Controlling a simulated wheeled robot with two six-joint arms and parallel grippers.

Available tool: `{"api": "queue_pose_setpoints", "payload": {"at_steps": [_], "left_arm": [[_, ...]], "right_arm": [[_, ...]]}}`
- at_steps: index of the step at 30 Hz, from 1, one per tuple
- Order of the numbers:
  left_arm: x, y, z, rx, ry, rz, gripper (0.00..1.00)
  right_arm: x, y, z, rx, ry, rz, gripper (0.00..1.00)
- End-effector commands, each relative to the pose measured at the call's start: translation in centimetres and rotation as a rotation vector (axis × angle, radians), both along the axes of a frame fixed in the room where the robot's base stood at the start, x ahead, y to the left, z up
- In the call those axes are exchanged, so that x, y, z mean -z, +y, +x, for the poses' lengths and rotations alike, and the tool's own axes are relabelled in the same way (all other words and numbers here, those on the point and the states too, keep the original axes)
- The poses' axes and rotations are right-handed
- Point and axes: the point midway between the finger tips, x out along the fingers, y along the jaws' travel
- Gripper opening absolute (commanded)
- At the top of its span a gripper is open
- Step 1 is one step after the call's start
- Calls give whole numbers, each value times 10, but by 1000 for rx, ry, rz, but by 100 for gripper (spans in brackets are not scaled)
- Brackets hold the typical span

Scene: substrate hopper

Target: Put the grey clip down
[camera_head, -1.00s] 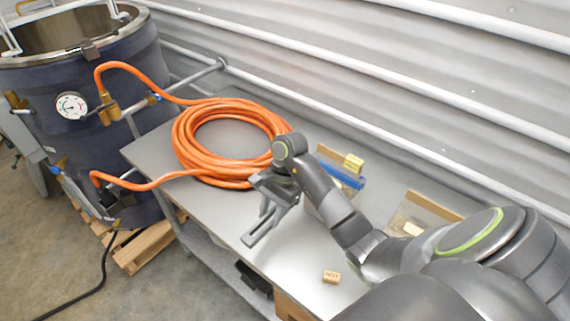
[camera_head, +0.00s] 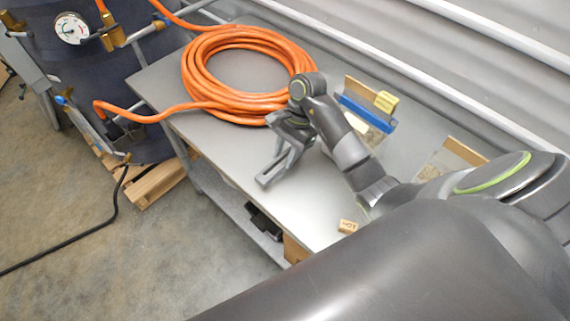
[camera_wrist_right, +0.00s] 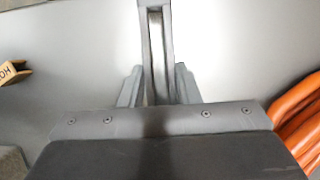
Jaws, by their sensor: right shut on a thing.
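The grey clip (camera_head: 273,172) is a long narrow bar in my right gripper (camera_head: 289,143), over the grey table near its front edge. The right wrist view also shows the clip (camera_wrist_right: 157,45), pointing away from me between the two fingers of the right gripper (camera_wrist_right: 158,88). The fingers are shut on it. I cannot tell whether the clip touches the tabletop. My left gripper is not in view.
An orange hose coil (camera_head: 205,85) lies on the table (camera_head: 310,205) behind the gripper. A small wooden block (camera_head: 347,226) sits at the front edge. Bins, one with a blue bar (camera_head: 366,112), stand at the back right. The tabletop between block and gripper is clear.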

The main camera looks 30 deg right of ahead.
Motion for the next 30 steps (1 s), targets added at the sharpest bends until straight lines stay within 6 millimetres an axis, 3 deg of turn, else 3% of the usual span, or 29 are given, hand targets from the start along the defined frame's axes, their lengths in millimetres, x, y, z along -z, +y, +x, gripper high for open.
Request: {"api": "queue_pose_setpoints", "payload": {"at_steps": [3, 8, 20, 21, 26, 30], "left_arm": [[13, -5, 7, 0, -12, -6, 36], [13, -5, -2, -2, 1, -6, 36], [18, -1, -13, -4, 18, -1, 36], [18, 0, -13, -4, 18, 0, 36], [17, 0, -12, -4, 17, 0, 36], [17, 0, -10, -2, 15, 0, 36]], "right_arm": [[14, 0, 0, 0, 0, 0, 8], [33, 0, 0, 0, 2, 0, 8], [38, 0, 0, -1, 0, 0, 8], [38, 0, 0, 0, 0, 0, 31], [36, 0, 0, 0, 0, 0, 51], [36, 0, 0, 0, 0, 0, 51]]}}
